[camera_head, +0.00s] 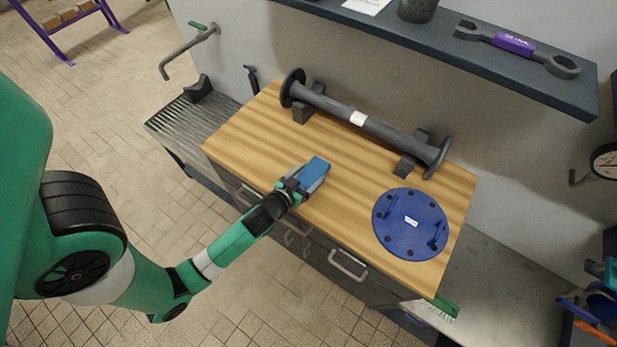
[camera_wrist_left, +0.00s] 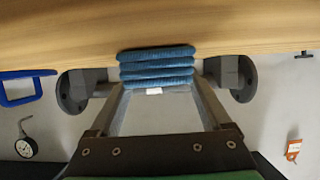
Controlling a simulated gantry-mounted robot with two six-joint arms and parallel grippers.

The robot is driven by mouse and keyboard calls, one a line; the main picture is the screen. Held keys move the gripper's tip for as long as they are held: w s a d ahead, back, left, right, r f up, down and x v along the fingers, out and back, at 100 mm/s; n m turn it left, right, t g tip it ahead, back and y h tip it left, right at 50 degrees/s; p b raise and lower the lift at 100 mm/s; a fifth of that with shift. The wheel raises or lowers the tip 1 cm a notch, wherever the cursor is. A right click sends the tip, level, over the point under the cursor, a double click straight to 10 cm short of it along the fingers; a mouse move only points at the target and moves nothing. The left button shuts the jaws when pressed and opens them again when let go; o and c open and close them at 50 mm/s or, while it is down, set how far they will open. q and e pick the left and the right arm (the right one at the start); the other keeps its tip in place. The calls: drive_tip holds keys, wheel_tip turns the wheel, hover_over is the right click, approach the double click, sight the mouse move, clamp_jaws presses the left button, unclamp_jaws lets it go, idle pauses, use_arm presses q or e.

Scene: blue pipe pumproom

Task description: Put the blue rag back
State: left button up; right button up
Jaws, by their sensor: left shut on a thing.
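A folded blue rag (camera_head: 316,170) is at the end of my left gripper (camera_head: 302,183), over the front middle of the wooden worktop (camera_head: 235,150). In the left wrist view the rag (camera_wrist_left: 157,66) shows as several stacked folds between the fingertips of the left gripper (camera_wrist_left: 155,88), which is shut on it. I cannot tell whether the rag touches the worktop. My right gripper is in neither view.
A dark flanged pipe (camera_head: 375,127) lies on supports along the back of the worktop. A round blue cover (camera_head: 410,222) with handles lies at the right. A shelf (camera_head: 420,40) with a wrench (camera_head: 515,45) runs above. A metal sink surface (camera_head: 185,122) is at left.

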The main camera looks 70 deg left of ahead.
use_arm(q)
drive_tip(key=o, duration=1.2)
drive_tip(key=shift+f, duration=0.1)
drive_tip(key=shift+r, duration=0.2)
drive_tip(key=v, duration=1.2)
